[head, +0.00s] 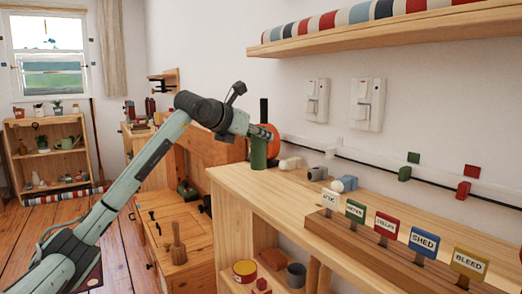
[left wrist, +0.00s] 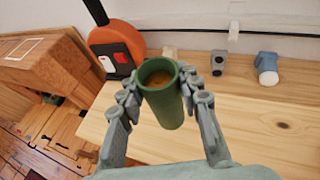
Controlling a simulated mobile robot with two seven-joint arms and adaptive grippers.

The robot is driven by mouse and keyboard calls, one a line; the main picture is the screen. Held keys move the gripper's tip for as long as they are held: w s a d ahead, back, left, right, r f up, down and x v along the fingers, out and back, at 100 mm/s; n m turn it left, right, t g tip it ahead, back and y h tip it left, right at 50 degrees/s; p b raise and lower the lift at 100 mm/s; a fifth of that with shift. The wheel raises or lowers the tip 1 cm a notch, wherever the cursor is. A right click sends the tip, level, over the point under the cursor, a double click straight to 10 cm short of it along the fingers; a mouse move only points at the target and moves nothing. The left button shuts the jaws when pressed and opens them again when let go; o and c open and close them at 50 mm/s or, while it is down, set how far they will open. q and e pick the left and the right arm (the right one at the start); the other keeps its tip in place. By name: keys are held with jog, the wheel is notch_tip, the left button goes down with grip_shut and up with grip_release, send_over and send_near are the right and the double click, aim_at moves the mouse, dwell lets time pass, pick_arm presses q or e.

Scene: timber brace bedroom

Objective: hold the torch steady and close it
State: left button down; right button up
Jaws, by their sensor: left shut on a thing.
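My left gripper (head: 262,133) is shut on an upright green tube (head: 258,153), which looks like the torch body. In the left wrist view the gripper (left wrist: 160,97) has one finger on each side of the tube (left wrist: 165,108). The tube's top is open and its inside looks brownish. It is over the wooden bench top (head: 232,178) near its far end; I cannot tell if its base touches. A cream piece (head: 290,163), a grey cylinder (head: 317,173) and a blue piece with a white end (head: 345,183) lie to its right. My right gripper is out of view.
An orange tool (left wrist: 117,46) with a black upright stands close behind the tube. Labelled cards (head: 387,224) line the bench front. A black rail (head: 400,172) runs along the wall. The bench top right of the tube is mostly clear (left wrist: 265,110).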

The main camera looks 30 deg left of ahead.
aim_at(256, 150)
pick_arm(q)
jog(key=shift+w+d+f, duration=0.2)
jog(key=shift+w+d, duration=0.05)
jog(key=shift+w, duration=0.1)
jog(key=shift+f, duration=2)
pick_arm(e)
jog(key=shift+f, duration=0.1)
pick_arm(q)
jog(key=shift+f+b, duration=0.1)
jog(key=shift+b, duration=0.2)
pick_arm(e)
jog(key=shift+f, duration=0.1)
pick_arm(q)
jog(key=c, duration=1.1)
grip_release()
jog(key=shift+o, duration=0.2)
